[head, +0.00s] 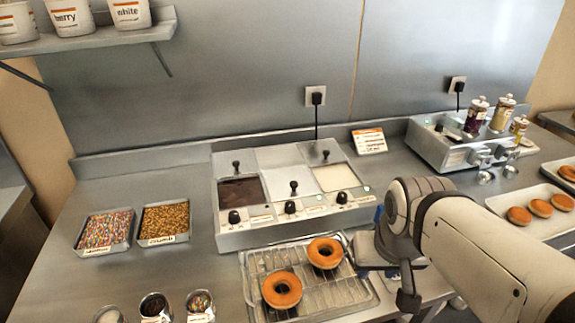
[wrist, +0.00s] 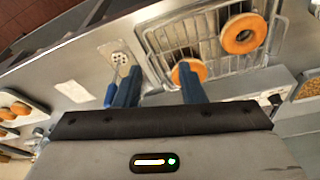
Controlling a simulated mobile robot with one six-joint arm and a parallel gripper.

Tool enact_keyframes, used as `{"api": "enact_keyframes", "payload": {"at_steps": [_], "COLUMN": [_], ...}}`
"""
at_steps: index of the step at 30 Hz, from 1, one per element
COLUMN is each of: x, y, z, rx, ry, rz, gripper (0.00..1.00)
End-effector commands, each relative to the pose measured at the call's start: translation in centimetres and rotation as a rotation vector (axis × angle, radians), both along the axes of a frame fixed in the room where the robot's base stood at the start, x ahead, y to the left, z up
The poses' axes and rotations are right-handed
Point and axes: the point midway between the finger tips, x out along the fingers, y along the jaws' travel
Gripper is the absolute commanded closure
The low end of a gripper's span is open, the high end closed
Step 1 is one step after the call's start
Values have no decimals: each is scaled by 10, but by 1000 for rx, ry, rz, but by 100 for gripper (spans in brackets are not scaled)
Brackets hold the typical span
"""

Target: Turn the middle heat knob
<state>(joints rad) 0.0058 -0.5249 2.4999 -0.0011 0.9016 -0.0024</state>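The glaze warmer (head: 262,238) is a steel box on the counter with three wells. Three black heat knobs line its front face. The middle heat knob (head: 290,207) sits below the middle well, between the left knob (head: 234,217) and the right knob (head: 342,197). My gripper is right of and in front of the warmer, apart from the knobs, and mostly hidden behind my arm in the head view. In the wrist view my gripper (wrist: 161,85) has its two blue fingers spread with nothing held between them. I cannot tell which warmer knob shows at that view's right.
A wire rack (head: 256,268) with two donuts lies in front of the warmer, near my gripper. Sprinkle and crumb trays (head: 165,222) lie left. A second steel unit (head: 450,150) with jars stands right. A small sign (head: 369,140) stands behind the warmer.

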Motion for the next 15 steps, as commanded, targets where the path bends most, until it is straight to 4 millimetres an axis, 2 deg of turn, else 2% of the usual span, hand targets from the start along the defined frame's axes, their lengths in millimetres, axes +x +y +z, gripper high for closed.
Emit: {"api": "enact_keyframes", "payload": {"at_steps": [4,8,9,11,15], "x": [0,4,8,18,61], "y": [0,1,2,6,16], "z": [0,2,4,8,23], "rx": [0,2,5,12,38], "ry": [0,3,7,18,61], "rz": [0,-5,-10,-25,-101], "gripper": [64,54,51,51,51]}}
